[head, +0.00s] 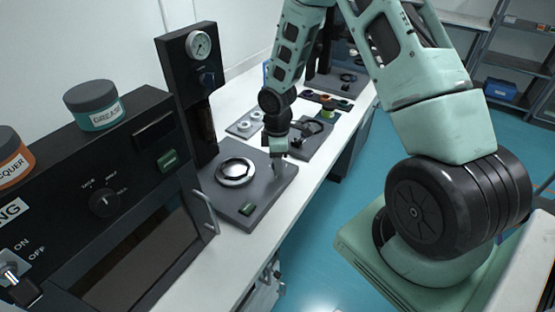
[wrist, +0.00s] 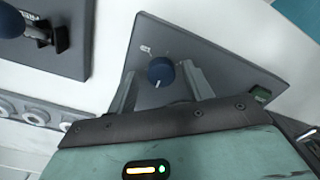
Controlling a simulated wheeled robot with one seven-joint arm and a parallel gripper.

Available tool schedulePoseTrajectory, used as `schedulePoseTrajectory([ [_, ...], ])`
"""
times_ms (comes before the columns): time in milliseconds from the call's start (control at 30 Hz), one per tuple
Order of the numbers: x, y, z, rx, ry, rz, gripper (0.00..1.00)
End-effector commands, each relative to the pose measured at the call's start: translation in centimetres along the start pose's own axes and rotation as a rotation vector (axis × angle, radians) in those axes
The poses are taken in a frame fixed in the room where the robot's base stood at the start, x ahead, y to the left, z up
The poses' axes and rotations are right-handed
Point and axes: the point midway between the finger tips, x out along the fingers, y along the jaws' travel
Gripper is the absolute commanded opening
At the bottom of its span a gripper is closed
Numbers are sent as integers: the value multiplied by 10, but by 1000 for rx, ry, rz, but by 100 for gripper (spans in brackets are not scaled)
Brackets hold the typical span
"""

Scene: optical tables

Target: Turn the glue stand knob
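The glue stand is a dark grey base plate (head: 226,203) with a black column (head: 203,125) carrying a gauge, a silver disc and a green button (head: 247,209). In the wrist view, a dark blue knob (wrist: 160,72) with a white pointer line sits on the plate (wrist: 205,68) near one corner, with a small label beside it. My gripper (wrist: 158,78) is open, one finger on each side of the knob. A gap shows at the left finger; I cannot tell whether the right one touches. In the head view, my gripper (head: 281,160) points down over the plate's far right corner and hides the knob.
A black cabinet with a dial (head: 104,203) stands at the left, bearing a grease jar (head: 95,106) and a lacquer jar (head: 12,157). White round parts (head: 250,120) and another dark plate lie beyond my gripper. The white bench (head: 275,222) is clear along its front edge.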

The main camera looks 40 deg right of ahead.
Motion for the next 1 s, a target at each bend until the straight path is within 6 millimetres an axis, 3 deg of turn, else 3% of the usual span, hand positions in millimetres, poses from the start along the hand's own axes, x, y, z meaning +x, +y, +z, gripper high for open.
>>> schedulePoseTrajectory([
  [267, 0, -1, 0, 2, -1, -2, 52],
  [433, -12, 0, 0, 2, 1, 0, 52],
  [1000, -137, 1, 0, 3, 1, 4, 52],
])
